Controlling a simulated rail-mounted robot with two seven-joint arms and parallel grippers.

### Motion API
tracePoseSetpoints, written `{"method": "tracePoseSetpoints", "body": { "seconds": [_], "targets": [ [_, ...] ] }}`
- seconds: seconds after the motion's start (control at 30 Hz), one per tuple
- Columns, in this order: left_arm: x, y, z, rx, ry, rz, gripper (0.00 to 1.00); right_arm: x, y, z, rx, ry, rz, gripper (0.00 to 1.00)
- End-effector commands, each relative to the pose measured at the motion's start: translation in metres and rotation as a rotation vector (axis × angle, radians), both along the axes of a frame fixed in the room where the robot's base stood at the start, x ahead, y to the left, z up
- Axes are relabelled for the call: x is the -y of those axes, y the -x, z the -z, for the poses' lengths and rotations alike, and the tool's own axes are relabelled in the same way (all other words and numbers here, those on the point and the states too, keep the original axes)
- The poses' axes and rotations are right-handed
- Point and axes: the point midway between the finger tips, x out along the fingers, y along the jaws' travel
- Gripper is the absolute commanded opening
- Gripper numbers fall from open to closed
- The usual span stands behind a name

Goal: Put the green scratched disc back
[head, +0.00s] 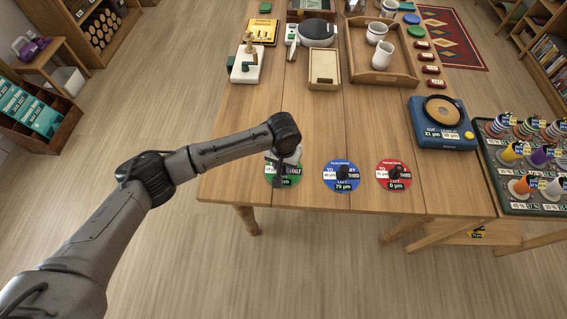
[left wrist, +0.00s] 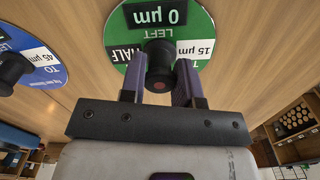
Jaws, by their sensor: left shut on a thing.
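The green disc (head: 290,181) is at the table's front edge, left of the blue disc (head: 342,178) and the red disc (head: 394,175). Each has a dark central knob and white labels. In the left wrist view the green disc (left wrist: 115,25) reads "15 µm", "HALF" and "LEFT 0 µm". My left gripper (left wrist: 159,84) is shut on the green disc's dark knob, one finger on each side. In the head view my left gripper (head: 285,158) partly hides this disc. I cannot tell whether the disc touches the table. My right gripper is not in view.
A blue machine (head: 444,137) with a round dark platter stands on the right of the table (head: 300,120). A rack (head: 510,205) of coloured spools is beyond it. A wooden box (head: 324,68) and a tray (head: 405,78) with mugs are farther back. The table's middle is clear.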

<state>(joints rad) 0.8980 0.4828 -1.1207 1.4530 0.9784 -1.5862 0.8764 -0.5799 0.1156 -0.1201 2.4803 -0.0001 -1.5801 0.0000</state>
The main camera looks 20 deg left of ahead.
Motion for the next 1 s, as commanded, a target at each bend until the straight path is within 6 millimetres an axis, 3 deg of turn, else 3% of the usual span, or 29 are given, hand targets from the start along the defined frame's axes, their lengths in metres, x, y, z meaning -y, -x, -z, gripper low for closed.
{"method": "tracePoseSetpoints", "body": {
  "seconds": [0.33,0.37,0.6,0.9,1.0],
  "targets": [
    [0.0,0.0,0.001,0.0,0.001,0.0,0.03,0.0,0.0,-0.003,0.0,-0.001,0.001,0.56],
    [0.0,0.0,0.002,0.0,0.001,0.0,0.31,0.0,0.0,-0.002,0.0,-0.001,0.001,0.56],
    [0.0,0.0,0.002,0.001,0.001,0.0,0.54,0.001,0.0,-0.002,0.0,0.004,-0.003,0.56],
    [0.0,-0.001,0.001,0.002,0.001,0.0,0.55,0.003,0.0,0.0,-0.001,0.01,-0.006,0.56],
    [0.001,0.0,-0.009,0.002,0.002,0.0,0.55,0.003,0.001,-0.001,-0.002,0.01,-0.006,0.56]
  ]
}}
